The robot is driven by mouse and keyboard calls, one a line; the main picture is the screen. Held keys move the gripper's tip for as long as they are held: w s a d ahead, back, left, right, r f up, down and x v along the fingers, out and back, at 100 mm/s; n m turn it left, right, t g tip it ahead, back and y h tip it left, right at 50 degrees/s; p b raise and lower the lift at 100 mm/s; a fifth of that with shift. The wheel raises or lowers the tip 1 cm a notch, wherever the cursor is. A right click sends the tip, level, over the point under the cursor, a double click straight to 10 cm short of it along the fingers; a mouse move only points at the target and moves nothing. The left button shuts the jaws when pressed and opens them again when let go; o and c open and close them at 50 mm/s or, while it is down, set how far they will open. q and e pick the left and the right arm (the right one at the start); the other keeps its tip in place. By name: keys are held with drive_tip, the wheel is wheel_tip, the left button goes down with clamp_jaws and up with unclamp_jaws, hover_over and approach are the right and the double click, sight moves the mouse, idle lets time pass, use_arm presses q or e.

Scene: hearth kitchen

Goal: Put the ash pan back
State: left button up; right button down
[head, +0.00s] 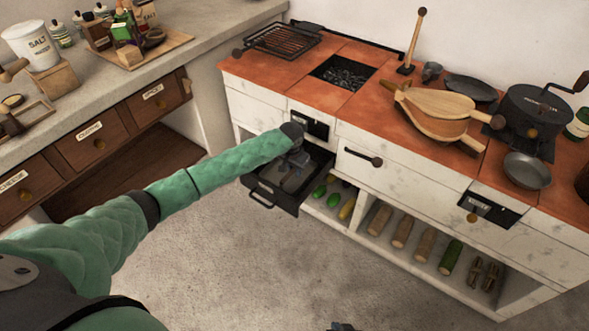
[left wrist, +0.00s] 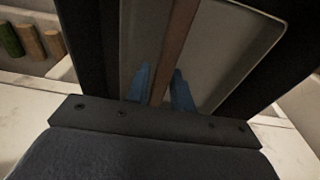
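The ash pan (head: 289,182), a grey tray, sits in a black pulled-out drawer (head: 261,197) at the front of the hearth, below a dark opening. In the left wrist view, its pale interior (left wrist: 220,55) lies beneath my fingers, with a narrow brown bar (left wrist: 174,40) running across it. My left gripper (head: 296,160) is over the pan, pointing down. Its two blue fingers (left wrist: 160,78) stand on either side of the bar, with a gap visible on the left side. Part of the pan is hidden by my gripper. A small dark part at the bottom edge may be my right gripper (head: 341,326).
The hearth top (head: 330,75) carries a grill rack (head: 283,39), bellows (head: 433,115) and a lidded pot (head: 537,110). Logs (head: 402,232) and vegetables (head: 333,200) lie on the shelf below. The grey floor (head: 270,270) in front is clear. A drawered counter (head: 110,100) stands left.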

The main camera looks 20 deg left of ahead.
use_arm(q)
drive_tip(key=shift+o, duration=0.9)
use_arm(e)
drive_tip(key=shift+f, duration=0.1)
